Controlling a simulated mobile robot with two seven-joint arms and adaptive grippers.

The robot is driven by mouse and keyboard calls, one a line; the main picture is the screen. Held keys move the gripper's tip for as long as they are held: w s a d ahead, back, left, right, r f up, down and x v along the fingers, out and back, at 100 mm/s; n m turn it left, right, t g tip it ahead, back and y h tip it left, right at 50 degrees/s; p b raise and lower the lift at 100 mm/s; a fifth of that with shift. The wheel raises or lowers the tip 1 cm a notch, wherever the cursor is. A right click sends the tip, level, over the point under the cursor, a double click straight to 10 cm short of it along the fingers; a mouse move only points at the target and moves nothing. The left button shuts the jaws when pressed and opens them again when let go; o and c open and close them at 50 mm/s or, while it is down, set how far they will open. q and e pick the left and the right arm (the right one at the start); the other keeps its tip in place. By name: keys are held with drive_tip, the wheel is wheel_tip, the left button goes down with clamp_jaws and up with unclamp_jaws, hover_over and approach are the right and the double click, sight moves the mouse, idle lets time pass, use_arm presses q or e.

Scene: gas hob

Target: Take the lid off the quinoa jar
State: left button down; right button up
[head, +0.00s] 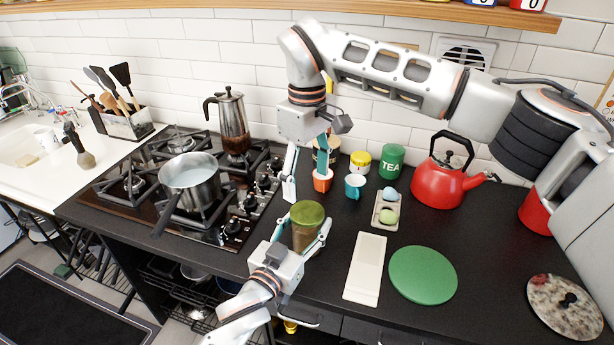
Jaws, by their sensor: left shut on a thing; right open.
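A jar (305,238) with brownish contents and an olive-green lid (307,213) stands near the counter's front edge, right of the hob. I take it for the quinoa jar; no label is readable. The lid sits on top of it. My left gripper (304,229) is shut around the jar's body from the front, below the lid. My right gripper (306,184) is open and empty, pointing down behind and above the lid, apart from it. An orange cup (322,181) shows near its right finger.
A steel pot (190,178) and a moka pot (232,120) stand on the hob. A teal mug (354,187), egg tray (386,210), green tea tin (393,161) and red kettle (440,182) stand right. A white board (365,270) and green disc (422,274) lie in front.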

sight(307, 212)
drive_tip(key=shift+f+m, duration=0.3)
use_arm(q)
drive_tip(key=shift+f, duration=0.1)
use_arm(e)
wheel_tip(307, 212, down, 7)
drive_tip(key=shift+f, duration=0.2)
